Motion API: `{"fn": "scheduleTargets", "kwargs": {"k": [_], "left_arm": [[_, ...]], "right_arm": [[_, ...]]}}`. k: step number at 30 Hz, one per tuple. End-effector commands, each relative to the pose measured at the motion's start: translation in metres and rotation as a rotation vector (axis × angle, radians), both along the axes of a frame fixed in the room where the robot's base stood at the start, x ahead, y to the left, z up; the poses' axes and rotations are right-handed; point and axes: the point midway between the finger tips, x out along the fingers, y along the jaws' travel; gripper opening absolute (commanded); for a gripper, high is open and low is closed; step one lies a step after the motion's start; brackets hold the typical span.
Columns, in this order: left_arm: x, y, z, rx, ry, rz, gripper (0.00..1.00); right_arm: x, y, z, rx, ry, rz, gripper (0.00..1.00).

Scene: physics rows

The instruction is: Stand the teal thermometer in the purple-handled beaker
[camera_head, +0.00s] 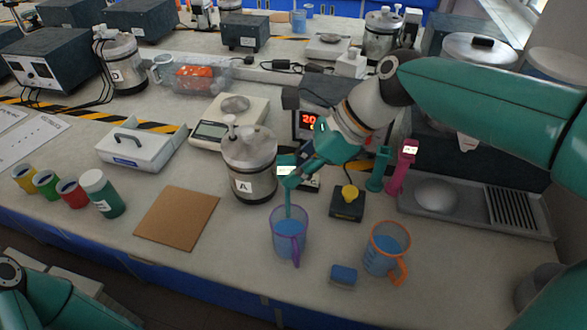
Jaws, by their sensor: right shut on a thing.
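The teal thermometer (287,170) has a thick head with a white label and a thin stem pointing down. My right gripper (296,174) is shut on its head, above the purple-handled beaker (289,242). The thermometer is about upright, and its lower stem runs into the beaker's mouth. The beaker is clear, holds blue liquid, and has its purple handle toward the front. The stem's lower tip cannot be made out clearly. My left arm shows at the bottom left, but its gripper is out of view.
An orange-handled beaker (385,254) and a blue block (343,275) stand to the right. A steel vessel marked A (249,165) is close behind left. A small black device with a yellow knob (347,204) and a pink upright piece (402,170) stand right. A brown board (177,218) lies left.

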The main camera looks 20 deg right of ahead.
Motion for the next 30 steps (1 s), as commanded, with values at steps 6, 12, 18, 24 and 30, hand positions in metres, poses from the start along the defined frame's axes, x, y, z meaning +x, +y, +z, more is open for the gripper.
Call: {"fn": "scheduleTargets", "kwargs": {"k": [6,12,18,24,30], "left_arm": [[0.0,0.0,-0.011,0.0,0.0,0.0,0.4],[0.0,0.0,-0.02,0.0,0.0,0.0,0.4],[0.0,0.0,-0.029,0.0,0.0,0.0,0.4],[0.0,0.0,-0.038,0.0,0.0,0.0,0.4],[0.0,0.0,-0.045,0.0,0.0,0.0,0.4]], "right_arm": [[0.0,-0.001,-0.018,0.0,0.001,-0.001,0.0],[0.0,-0.001,-0.032,0.001,0.002,-0.002,0.0],[0.0,-0.001,-0.046,0.0,0.0,-0.002,0.0],[-0.001,-0.001,-0.06,0.0,0.001,-0.003,0.0],[0.0,-0.001,-0.072,0.0,0.001,-0.004,0.0]]}}
